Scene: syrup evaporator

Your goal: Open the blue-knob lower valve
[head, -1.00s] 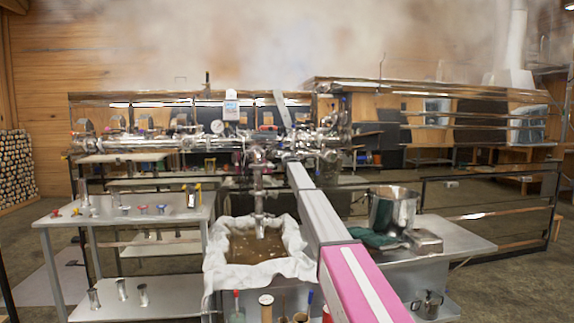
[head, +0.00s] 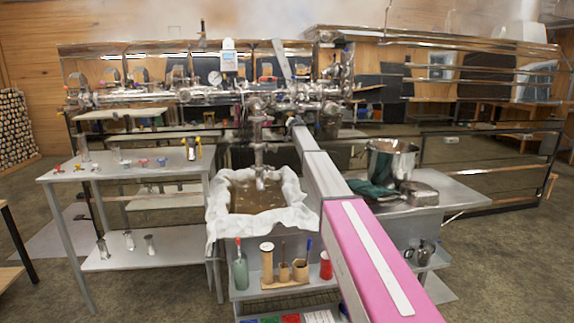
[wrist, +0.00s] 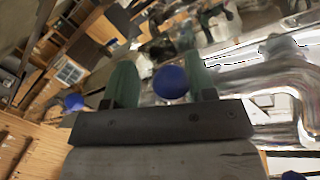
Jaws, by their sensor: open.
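In the wrist view my gripper (wrist: 160,66) is open, with its two green fingers apart. A round blue knob (wrist: 171,82) shows between the fingers, nearer the right one; I cannot tell whether they touch it. A second blue knob (wrist: 73,102) is to the left of the fingers, and part of a third (wrist: 293,176) is at the bottom right edge. I cannot tell which belongs to the lower valve. In the head view my arm reaches to the shiny pipework (head: 262,100), and its end is too small to make out.
A cloth-lined pan (head: 222,226) of brown liquid stands below the pipes. A steel table (head: 120,177) with small valve parts is on the left. A steel pot (head: 390,160) is on the right. Curved shiny pipe (wrist: 295,85) lies right of the fingers.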

